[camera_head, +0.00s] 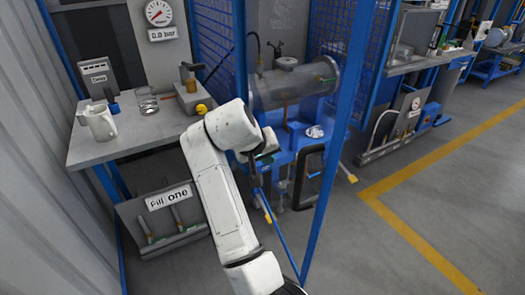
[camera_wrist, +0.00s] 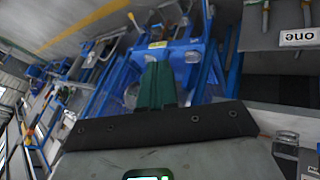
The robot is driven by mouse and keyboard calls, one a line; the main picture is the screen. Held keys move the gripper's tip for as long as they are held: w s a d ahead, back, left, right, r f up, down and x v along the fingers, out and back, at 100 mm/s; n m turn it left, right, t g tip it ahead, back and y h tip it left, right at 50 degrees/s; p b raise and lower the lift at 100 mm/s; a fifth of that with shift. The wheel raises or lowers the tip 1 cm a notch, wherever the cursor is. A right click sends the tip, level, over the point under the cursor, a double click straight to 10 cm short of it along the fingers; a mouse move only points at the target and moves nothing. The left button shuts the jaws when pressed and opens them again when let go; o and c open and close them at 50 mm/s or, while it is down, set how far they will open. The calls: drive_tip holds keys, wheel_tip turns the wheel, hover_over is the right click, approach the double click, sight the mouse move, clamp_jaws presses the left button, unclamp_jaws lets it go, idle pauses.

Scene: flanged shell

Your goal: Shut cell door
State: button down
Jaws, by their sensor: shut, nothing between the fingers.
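The cell door (camera_head: 340,118) is a blue-framed mesh panel with a black bar handle (camera_head: 306,178) near its free edge. It stands open, swung toward me, and the inside of the cell shows to its left. My gripper (camera_head: 267,154) is left of the handle, apparently apart from it, partly hidden behind my white arm. In the wrist view its green fingers (camera_wrist: 157,72) are together and empty, pointing toward blue framework. Which of the blue bars there belongs to the door I cannot tell.
Inside the cell a grey flanged shell (camera_head: 300,85) lies on a blue base (camera_head: 290,138). A mesh side panel (camera_head: 218,38) stands at left. A bench (camera_head: 135,130) holds a mug (camera_head: 100,123) and a glass (camera_head: 147,100). Floor at right, with yellow lines (camera_head: 400,228), is clear.

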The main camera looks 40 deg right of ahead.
sight(288, 161)
drive_tip(key=shift+s+d+f, duration=0.2)
drive_tip(key=shift+s+d, duration=0.05)
drive_tip(key=shift+d, duration=0.5)
drive_tip(key=shift+s+d+f, duration=0.25)
drive_tip(key=shift+s+d, duration=0.05)
drive_tip(key=shift+d, duration=0.5)
drive_tip(key=shift+s+d+f, duration=0.2)
drive_tip(key=shift+s+d, duration=0.05)
drive_tip(key=shift+d, duration=0.5)
